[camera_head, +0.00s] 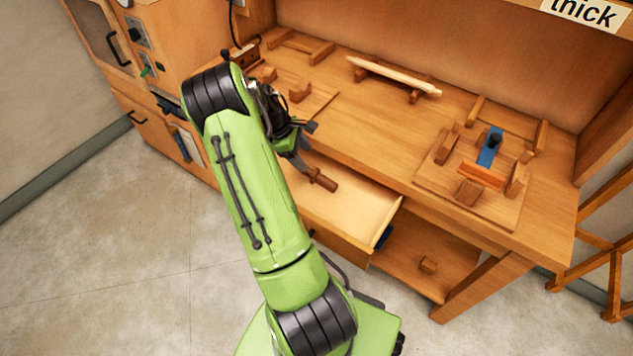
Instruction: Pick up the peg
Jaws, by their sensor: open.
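My gripper (305,143) hangs at the end of my green arm, above the open drawer, with its dark jaws apart. A dark brown wooden piece (323,180), possibly the peg, shows just below and to the right of the gripper, over the drawer. Its near end is thicker, and its other end runs up toward the jaws. I cannot tell whether it lies in the drawer or touches a finger.
The pulled-out drawer (372,225) juts from the workbench (370,130). A pale tapered rod (393,75) rests on wooden supports at the back. A board fixture (440,185) with blue and orange parts stands at the right. A cabinet (160,110) stands at the left.

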